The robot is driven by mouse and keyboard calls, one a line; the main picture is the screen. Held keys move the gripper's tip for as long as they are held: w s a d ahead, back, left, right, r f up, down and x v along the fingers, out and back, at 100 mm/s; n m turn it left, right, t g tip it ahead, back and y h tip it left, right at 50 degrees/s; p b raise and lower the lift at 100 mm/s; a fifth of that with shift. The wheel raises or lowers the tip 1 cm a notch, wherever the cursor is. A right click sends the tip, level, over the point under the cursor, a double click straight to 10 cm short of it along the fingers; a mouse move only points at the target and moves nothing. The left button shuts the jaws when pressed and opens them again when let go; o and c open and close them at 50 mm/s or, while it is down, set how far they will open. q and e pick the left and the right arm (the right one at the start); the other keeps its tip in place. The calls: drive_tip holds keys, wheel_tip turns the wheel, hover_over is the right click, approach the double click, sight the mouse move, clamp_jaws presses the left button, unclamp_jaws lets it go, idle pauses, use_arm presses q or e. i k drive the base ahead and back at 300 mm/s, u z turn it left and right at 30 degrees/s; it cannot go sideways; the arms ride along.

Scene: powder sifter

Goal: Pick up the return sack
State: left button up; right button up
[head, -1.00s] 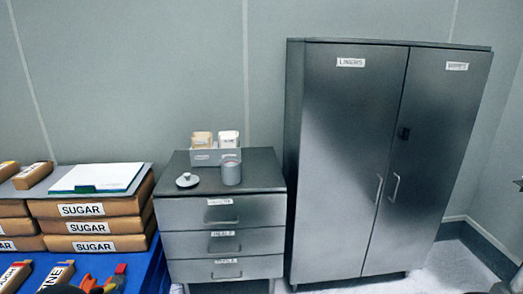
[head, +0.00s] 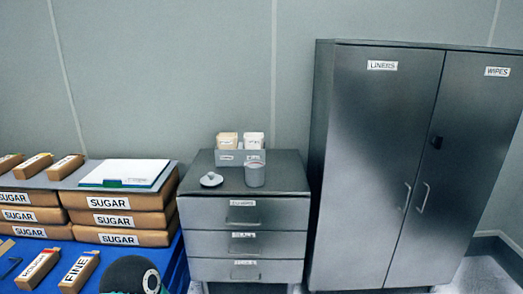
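No sack marked as a return sack can be picked out. Brown sacks labelled SUGAR lie in two stacks at the left, a right stack (head: 150,203) and a left stack (head: 50,215) cut by the picture edge. A small brown pack labelled FINE (head: 78,272) and a similar pack (head: 38,268), its label hard to read, lie on the blue surface in front. A dark rounded part, seemingly of my arm, shows at the bottom edge. Neither gripper's fingertips are in view.
A clipboard (head: 135,171) and several small brown packs (head: 66,164) lie on a grey board over the stacks. A drawer cabinet (head: 245,215) holds a grey cup (head: 255,175), a lid (head: 211,180) and a packet box (head: 240,157). A tall locker (head: 380,170) stands right.

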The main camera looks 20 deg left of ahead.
sight(253, 141)
drive_tip(key=i, duration=0.95)
drive_tip(key=u, duration=0.05)
